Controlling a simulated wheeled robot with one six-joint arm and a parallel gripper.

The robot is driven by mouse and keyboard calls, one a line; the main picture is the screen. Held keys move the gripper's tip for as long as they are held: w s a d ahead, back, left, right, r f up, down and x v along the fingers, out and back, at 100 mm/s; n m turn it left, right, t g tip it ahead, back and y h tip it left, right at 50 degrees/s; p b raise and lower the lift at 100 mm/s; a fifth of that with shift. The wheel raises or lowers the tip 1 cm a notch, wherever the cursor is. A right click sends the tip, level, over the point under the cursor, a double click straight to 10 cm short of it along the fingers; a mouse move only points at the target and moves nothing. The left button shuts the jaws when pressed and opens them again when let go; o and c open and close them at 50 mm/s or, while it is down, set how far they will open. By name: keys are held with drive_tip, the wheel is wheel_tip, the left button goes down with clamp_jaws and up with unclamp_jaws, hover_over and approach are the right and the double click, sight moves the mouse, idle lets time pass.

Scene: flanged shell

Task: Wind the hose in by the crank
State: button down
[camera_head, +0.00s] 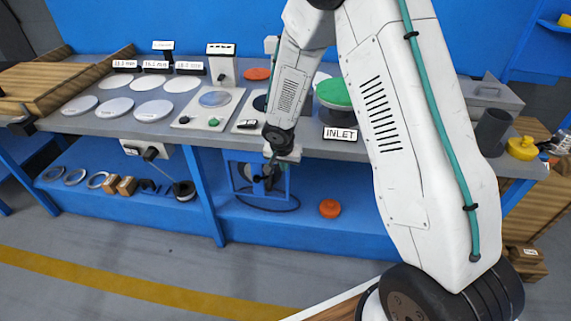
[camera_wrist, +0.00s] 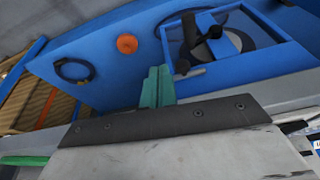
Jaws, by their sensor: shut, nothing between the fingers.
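The hose reel stands in a blue frame (camera_head: 287,182) on the low blue shelf, under the bench. In the wrist view the frame (camera_wrist: 166,52) is at upper right, with a grey drum (camera_wrist: 233,40) and a black crank (camera_wrist: 190,32) in front of it. The dark hose (camera_head: 285,209) lies in a curve on the shelf at the frame's foot. My gripper (camera_head: 271,158) is in front of the bench edge, just above the reel. Its green fingers (camera_wrist: 157,86) are together and empty, apart from the crank. My gripper partly hides the reel's top in the head view.
An orange round object (camera_head: 330,208) lies on the shelf right of the reel; it also shows in the wrist view (camera_wrist: 127,44). A dark coiled ring (camera_wrist: 74,70) lies beyond it. The bench edge (camera_head: 345,150) overhangs the shelf. A blue post (camera_head: 205,190) stands left.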

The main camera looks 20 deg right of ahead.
drive_tip(key=n, duration=0.1)
approach(270, 182)
drive_tip(key=x, duration=0.5)
drive_tip(key=shift+w+d, duration=0.2)
drive_tip(key=shift+f, duration=0.7)
drive_tip(key=shift+f, duration=0.1)
